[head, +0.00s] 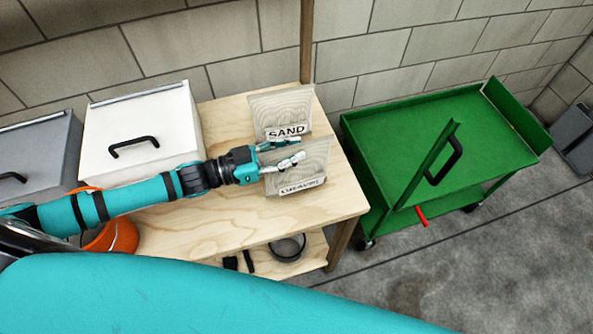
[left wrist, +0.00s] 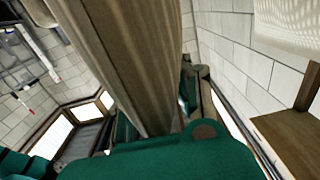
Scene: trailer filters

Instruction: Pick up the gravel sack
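The gravel sack (head: 312,172) is a pale, ribbed bag with a GRAVEL label, near the right end of the wooden table (head: 215,222). My left gripper (head: 290,152) is at its top left in the head view, one finger on its near side and one towards its far side. The fingers are spread, with the sack's upper part between them. I cannot tell whether they press on it. In the left wrist view a tan, streaked surface (left wrist: 120,60), probably the sack up close, rises beside the teal gripper body. My right gripper is not in view.
The sand sack (head: 281,108) stands just behind the gravel sack. A white box (head: 143,120) and a grey box (head: 38,150) sit to the left, with an orange object (head: 117,235) in front. A green cart (head: 395,135) stands right of the table.

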